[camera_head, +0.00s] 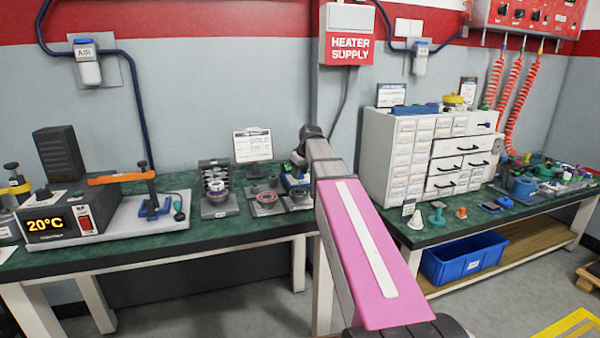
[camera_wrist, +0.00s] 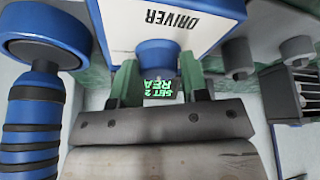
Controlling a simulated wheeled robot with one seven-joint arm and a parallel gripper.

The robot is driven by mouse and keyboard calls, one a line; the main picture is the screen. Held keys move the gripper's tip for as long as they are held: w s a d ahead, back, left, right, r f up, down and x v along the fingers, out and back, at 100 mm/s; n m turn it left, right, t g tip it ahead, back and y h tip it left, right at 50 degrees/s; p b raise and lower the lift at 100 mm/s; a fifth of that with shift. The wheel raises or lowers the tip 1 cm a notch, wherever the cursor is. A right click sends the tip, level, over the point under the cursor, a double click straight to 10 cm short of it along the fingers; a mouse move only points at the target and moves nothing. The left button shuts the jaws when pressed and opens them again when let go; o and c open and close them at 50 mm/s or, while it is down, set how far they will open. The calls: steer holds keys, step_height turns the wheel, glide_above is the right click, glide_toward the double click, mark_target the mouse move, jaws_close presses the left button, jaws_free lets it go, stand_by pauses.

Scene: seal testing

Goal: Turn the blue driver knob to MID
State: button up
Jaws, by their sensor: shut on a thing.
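The driver unit (camera_wrist: 160,20) is a white-faced blue box with an upside-down DRIVER label in the wrist view. The blue driver knob (camera_wrist: 158,56) sticks out from it. My gripper (camera_wrist: 158,85) has its two green fingers on either side of the knob and is shut on it. The fingers and palm hide part of the knob, and no MID mark can be read. A green display (camera_wrist: 160,89) between the fingers shows upside-down text, partly cut off, reading "SET 2" and "REA". In the head view, my arm hides the gripper and most of the driver unit (camera_head: 295,181).
A blue ridged handle (camera_wrist: 33,125) and a large blue round part (camera_wrist: 42,33) stand close at the left in the wrist view. Grey knobs (camera_wrist: 297,49) are at the right. In the head view, a white drawer cabinet (camera_head: 375,150) stands right of my arm on the green bench.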

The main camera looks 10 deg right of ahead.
steer(key=m+h, duration=0.2)
steer(key=m, duration=0.3)
steer(key=shift+w+m, duration=0.1)
steer(key=shift+m, duration=0.2)
steer(key=shift+a+m+h, duration=0.1)
steer(key=shift+m+h, duration=0.9)
steer(key=shift+m, duration=1.3)
steer(key=o, duration=0.9)
steer(key=v, duration=1)
steer(key=shift+r, duration=0.35)
steer(key=shift+a, duration=0.1)
